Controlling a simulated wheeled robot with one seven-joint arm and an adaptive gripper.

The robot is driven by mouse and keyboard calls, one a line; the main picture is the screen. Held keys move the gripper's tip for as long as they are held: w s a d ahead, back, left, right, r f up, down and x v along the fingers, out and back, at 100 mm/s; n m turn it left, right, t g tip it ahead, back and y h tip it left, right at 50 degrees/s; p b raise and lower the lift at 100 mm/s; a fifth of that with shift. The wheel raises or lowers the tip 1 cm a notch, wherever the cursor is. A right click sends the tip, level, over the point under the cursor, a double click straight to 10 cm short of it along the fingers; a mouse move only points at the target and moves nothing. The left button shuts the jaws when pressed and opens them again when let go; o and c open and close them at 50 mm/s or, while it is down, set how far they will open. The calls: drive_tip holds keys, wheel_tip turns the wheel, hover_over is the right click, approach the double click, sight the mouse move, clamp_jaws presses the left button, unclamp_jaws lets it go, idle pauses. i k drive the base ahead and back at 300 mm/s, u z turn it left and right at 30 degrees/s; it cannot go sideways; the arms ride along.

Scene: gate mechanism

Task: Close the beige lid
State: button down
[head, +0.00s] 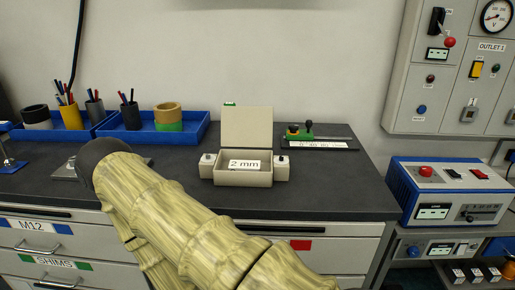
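The beige lid (246,128) stands upright, open, at the back of a beige box (244,179) on the dark countertop. The box has a "2 mm" label (244,165) at its opening and a small pale block with a dark knob on each side, one on the left (207,166) and one on the right (281,168). My arm, with a pale yellow-green ribbed surface, crosses the lower left foreground, left of and in front of the box. My gripper cannot be made out in the head view.
Blue trays (152,134) with cups of pens and rolls stand at the back left. A green and black device (318,137) lies behind the box to the right. The countertop (345,195) right of the box is clear. A blue power unit (450,190) stands beyond its right edge.

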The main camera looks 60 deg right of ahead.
sight(249, 127)
drive_tip(key=k, duration=0.3)
drive_tip(key=u, duration=1.7)
drive_tip(key=i, duration=0.5)
drive_tip(key=z, duration=3.2)
